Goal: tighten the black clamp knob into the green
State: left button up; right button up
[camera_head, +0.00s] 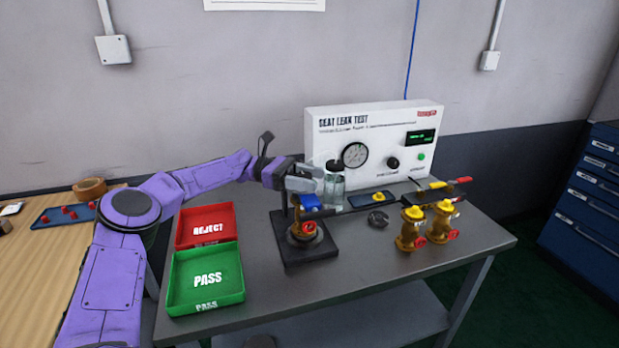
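My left gripper (308,184) is over the black clamp stand (308,252), close to the top of its post. A valve with a brass body, a red part (309,228) and a blue part (310,202) sits in the stand, below the gripper. I cannot make out the black clamp knob or a green mark on the clamp; the gripper and wrist cover the stand's top. Whether the fingers are open or shut is too small to tell. My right gripper is not in view.
The white seat leak test box (330,140) stands behind, with a clear jar (334,186) close to the gripper. Yellow valves (410,228) stand to the right. A red reject tray (207,224) and green pass tray (206,279) lie left. The table's front is clear.

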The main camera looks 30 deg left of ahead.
pick_arm(q)
jog(key=shift+o, duration=0.5)
jog(key=b+v, duration=0.1)
jog(key=v, duration=0.9)
jog(key=shift+a, duration=0.2)
jog(key=shift+r, duration=0.1)
